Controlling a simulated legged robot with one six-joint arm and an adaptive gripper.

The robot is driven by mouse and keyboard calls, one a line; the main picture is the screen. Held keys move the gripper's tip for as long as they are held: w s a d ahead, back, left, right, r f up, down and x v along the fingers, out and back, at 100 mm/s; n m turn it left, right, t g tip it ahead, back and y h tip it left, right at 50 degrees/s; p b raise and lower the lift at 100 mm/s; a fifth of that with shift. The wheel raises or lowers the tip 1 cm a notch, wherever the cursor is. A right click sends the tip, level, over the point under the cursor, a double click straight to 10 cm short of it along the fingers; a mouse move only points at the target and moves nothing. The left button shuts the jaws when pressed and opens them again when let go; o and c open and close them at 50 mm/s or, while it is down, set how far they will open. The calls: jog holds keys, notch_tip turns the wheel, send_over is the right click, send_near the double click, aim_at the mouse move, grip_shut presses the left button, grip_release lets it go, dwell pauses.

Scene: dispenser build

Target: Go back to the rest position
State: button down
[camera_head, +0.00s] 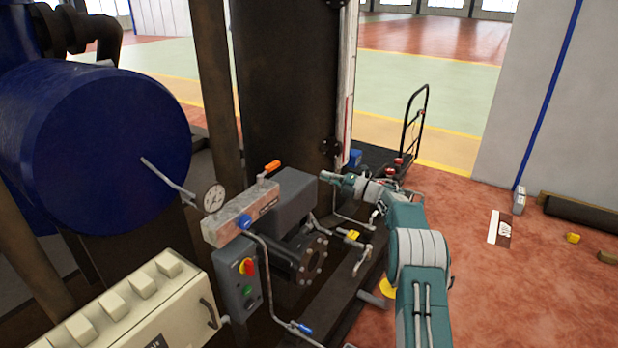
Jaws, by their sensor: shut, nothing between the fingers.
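My teal and grey arm (420,250) rises from the lower right and reaches left toward the dispenser machinery. My gripper (325,177) is at the far end of the arm, small in view, just right of a dark grey box (290,195) on the machine. It is shut and holds nothing. I cannot tell whether it touches the box or is only in front of or beside it.
A metal block (232,222) with an orange-handled valve (271,167) and a gauge (214,198) is left of the gripper. A control box (238,280) is below. A blue tank (100,135) fills the left. Reddish floor (500,290) is mostly open at right.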

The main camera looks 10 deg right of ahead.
notch_tip(320, 180, up, 17)
jog(key=m+t+h, duration=0.6)
jog(key=m+h, duration=0.2)
jog(key=m, duration=0.2)
jog(key=s+r+m+h, duration=0.6)
jog(key=s+m+h, duration=0.1)
jog(key=s+m, duration=0.25)
jog(key=s+a+f+m+g, duration=0.2)
jog(key=s+f+m+g, duration=0.1)
jog(key=s, duration=1.1)
jog(key=s+a+f+m+g, duration=0.3)
jog(key=s+f, duration=0.5)
jog(key=s, duration=0.7)
jog(key=s+a+f+m+g, duration=0.3)
jog(key=s+f+m+g, duration=0.2)
jog(key=s, duration=0.9)
jog(key=shift+s+f+g+h, duration=0.15)
jog(key=shift+f+g+h, duration=0.15)
jog(key=shift+g+h, duration=0.15)
